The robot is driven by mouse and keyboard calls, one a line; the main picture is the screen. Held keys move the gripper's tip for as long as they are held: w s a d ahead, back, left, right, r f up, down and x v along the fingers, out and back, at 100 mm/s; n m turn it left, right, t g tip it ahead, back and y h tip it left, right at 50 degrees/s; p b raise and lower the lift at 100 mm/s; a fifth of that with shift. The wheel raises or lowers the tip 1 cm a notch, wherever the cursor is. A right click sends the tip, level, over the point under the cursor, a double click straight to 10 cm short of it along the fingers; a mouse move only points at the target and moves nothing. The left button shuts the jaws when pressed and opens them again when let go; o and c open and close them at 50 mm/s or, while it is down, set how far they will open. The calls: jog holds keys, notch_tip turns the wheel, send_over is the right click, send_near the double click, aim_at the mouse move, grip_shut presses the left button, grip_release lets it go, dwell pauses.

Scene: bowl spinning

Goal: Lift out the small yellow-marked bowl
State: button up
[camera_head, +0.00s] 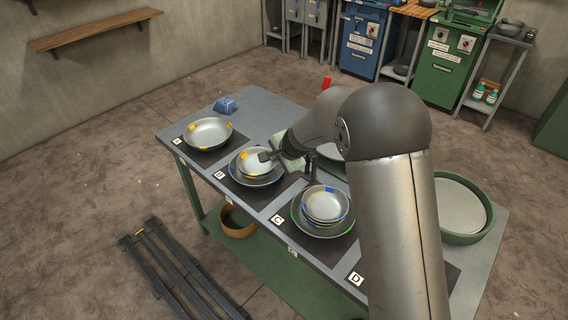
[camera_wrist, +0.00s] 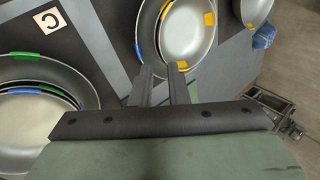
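The small yellow-marked bowl (camera_head: 255,158) sits nested in a larger blue-marked bowl (camera_head: 263,181) on pad B. In the wrist view, the small bowl (camera_wrist: 192,42) shows yellow patches on its rim, and the larger bowl (camera_wrist: 147,22) shows around it with a blue patch.
A larger yellow-marked bowl (camera_head: 208,133) stands on pad A. A nested stack (camera_head: 324,206) with blue and green marks stands on pad C, close to my arm. A green-rimmed round tray (camera_head: 462,209) is at the right. A blue object (camera_head: 225,105) lies at the back left.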

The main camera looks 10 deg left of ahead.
jog(key=shift+b+x, duration=1.3)
jog(key=shift+x, duration=2.85)
jog(key=shift+b+x, duration=0.35)
jog(key=shift+x, duration=0.45)
jog(key=shift+c, duration=0.4)
grip_shut()
jog(key=shift+f, duration=0.1)
dwell(0.6)
jog(key=shift+r+p, duration=1.05)
jog(key=shift+r, duration=0.55)
jog(key=shift+r, duration=0.1)
